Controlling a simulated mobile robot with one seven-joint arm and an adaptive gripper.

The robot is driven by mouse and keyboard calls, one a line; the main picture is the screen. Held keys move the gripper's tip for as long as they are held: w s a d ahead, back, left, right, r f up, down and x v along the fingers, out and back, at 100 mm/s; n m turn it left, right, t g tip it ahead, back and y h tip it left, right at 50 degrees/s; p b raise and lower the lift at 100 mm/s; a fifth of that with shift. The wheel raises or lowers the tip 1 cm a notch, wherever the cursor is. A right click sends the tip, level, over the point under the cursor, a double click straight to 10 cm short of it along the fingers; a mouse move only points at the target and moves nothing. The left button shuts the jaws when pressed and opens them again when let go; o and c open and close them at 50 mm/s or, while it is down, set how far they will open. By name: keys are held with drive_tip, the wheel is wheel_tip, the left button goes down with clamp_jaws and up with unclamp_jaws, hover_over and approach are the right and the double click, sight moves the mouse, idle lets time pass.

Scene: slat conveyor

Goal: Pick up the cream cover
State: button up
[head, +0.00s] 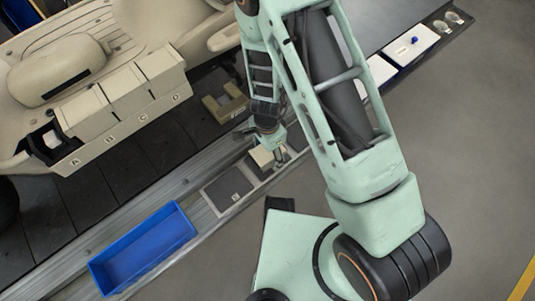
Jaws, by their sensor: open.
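A small cream piece (261,158), which looks like the cream cover, lies on the grey ledge beside the conveyor slats, in the middle of the head view. My gripper (272,160) is right at it, pointing down, with one finger visible on its right side. The gripper is open. The wrist and fingers hide part of the piece, and I cannot tell whether the fingers touch it.
A dark square pad (228,188) lies just left of the piece. An empty blue bin (145,250) stands at lower left. A cream unit with lettered compartments (125,115) and a notched cream part (225,106) are behind.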

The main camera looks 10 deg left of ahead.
drive_tip(key=c, duration=1.3)
drive_tip(key=shift+r, duration=0.2)
